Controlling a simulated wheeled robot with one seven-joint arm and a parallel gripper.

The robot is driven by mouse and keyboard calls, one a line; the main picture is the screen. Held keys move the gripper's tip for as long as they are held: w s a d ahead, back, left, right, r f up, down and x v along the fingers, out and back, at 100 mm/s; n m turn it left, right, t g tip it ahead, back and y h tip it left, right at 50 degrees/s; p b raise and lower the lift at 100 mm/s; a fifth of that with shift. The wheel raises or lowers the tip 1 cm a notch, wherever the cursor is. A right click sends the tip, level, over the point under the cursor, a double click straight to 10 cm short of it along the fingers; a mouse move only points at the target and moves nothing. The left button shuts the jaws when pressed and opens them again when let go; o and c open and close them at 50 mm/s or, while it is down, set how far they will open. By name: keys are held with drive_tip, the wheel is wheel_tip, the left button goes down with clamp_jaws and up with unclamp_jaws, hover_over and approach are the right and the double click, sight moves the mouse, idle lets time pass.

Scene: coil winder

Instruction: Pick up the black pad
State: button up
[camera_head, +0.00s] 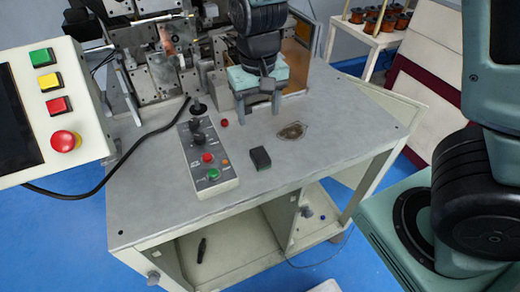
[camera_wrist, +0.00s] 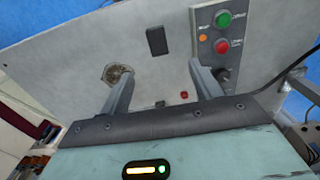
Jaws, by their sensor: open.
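The black pad (camera_head: 261,158) is a small dark block lying flat on the grey tabletop (camera_head: 300,200), just right of the control box. In the wrist view the pad (camera_wrist: 156,41) lies beyond the fingertips, roughly between their lines. My gripper (camera_head: 258,107) is above the table, farther back than the pad and apart from it. In the wrist view my gripper (camera_wrist: 160,75) has its two fingers spread wide with nothing between them.
A control box (camera_head: 207,155) with buttons and joysticks stands left of the pad. A brownish patch or part (camera_head: 291,131) and a small red piece (camera_head: 224,122) lie nearby. Winder machinery (camera_head: 160,60) fills the back. A button panel (camera_head: 50,110) stands at left. Table in front of the pad is clear.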

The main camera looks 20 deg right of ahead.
drive_tip(key=p, duration=0.1)
approach(260, 155)
drive_tip(key=f, duration=0.5)
drive_tip(key=shift+s+a+f, duration=0.1)
drive_tip(key=shift+s+a, duration=0.05)
drive_tip(key=shift+s, duration=0.15)
drive_tip(key=f, duration=0.1)
drive_tip(key=f+p, duration=0.1)
drive_tip(key=f, duration=0.1)
drive_tip(key=shift+w+d+f+p, duration=0.25)
drive_tip(key=shift+w+f+p, duration=0.05)
drive_tip(key=shift+f+p, duration=0.1)
drive_tip(key=shift+f, duration=0.55)
drive_tip(key=shift+a, duration=0.1)
drive_tip(key=c, duration=1.1)
